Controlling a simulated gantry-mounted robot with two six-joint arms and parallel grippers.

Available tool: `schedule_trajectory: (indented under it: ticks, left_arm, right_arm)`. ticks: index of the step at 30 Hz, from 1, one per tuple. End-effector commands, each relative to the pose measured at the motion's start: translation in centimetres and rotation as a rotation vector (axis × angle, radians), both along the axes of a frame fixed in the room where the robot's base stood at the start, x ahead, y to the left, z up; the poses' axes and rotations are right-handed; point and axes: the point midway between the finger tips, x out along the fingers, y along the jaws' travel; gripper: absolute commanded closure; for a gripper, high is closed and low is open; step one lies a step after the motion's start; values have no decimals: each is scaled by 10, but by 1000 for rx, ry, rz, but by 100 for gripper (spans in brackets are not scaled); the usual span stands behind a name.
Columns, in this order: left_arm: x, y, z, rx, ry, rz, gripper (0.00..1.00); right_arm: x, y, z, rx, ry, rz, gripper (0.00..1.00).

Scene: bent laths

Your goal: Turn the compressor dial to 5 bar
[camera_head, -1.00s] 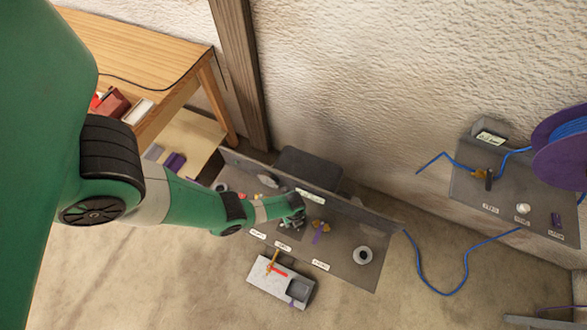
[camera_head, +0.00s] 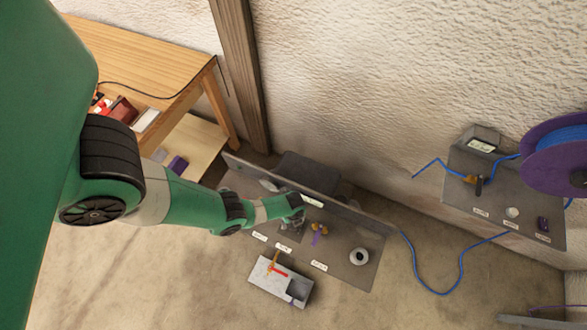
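My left arm reaches in from the left, and its gripper (camera_head: 297,217) is over the middle of a grey panel (camera_head: 340,275) with small white labels. The fingers are small and dark, and I cannot tell whether they are open or shut, or whether they touch anything. The gripper and wrist hide part of the panel. A white round fitting with a dark centre (camera_head: 359,257) is at the panel's right end. A purple and orange valve-like part (camera_head: 318,232) is just right of the gripper. I cannot tell which part is the compressor dial. My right gripper is not in view.
A grey tray (camera_head: 283,280) with red and orange items stands in front of the panel. A wooden table (camera_head: 150,60) is at the upper left. A second grey panel (camera_head: 478,200) with a blue hose (camera_head: 440,290) and purple reel (camera_head: 555,160) is at the right.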

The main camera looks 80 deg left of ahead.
Motion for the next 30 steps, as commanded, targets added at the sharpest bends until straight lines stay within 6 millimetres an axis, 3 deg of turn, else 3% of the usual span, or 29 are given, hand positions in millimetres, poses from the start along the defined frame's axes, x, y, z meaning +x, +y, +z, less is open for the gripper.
schedule_trajectory:
  ticks: [1,8,30]
  left_arm:
    - [0,0,25,0,0,0,16]
    - [0,0,62,0,0,0,16]
    - [1,-2,69,0,-1,-9,16]
  right_arm:
    - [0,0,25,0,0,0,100]
    - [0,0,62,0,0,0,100]
    - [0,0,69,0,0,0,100]
